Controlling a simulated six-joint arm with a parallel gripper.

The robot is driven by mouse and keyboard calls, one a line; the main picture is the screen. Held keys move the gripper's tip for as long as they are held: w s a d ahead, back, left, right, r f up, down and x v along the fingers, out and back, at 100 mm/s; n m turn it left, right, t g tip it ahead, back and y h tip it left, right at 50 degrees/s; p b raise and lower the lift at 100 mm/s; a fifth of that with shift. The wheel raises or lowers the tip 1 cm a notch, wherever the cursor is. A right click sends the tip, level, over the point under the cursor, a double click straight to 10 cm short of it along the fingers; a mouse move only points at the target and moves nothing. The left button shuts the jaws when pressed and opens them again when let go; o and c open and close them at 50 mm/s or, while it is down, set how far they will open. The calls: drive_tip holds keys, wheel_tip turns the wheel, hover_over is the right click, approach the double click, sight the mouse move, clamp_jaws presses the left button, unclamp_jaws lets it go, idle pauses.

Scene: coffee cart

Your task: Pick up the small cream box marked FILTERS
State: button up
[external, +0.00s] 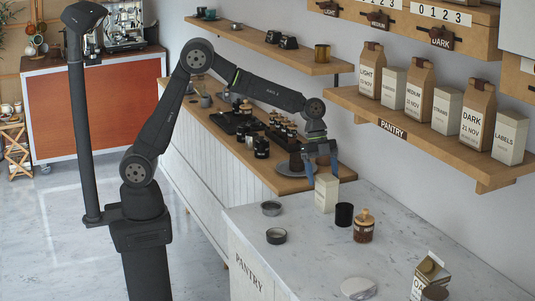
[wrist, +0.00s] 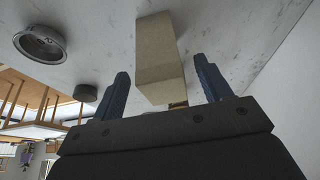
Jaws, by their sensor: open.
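A small cream box (external: 325,196) stands upright on the marble counter, near its far end. Its marking is too small to read in the external view. It also shows in the wrist view (wrist: 158,50) as a plain cream block. My gripper (external: 322,177) is open and points down over the box's top. In the wrist view, my gripper's blue fingers (wrist: 161,72) lie one on each side of the box, with a visible gap on both sides. The gripper holds nothing.
A black cylinder (external: 344,214) and an amber jar (external: 363,228) stand close right of the box. Two round tins (external: 271,208) (external: 276,236) sit to its left. Bags and other cream boxes line the PANTRY shelf (external: 425,132). The counter's middle (external: 318,248) is clear.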

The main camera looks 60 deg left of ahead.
sight(327, 190)
drive_tip(key=shift+d, duration=0.4)
drive_tip(key=x, duration=0.5)
drive_tip(key=shift+d, duration=0.1)
drive_tip(key=c, duration=1.1)
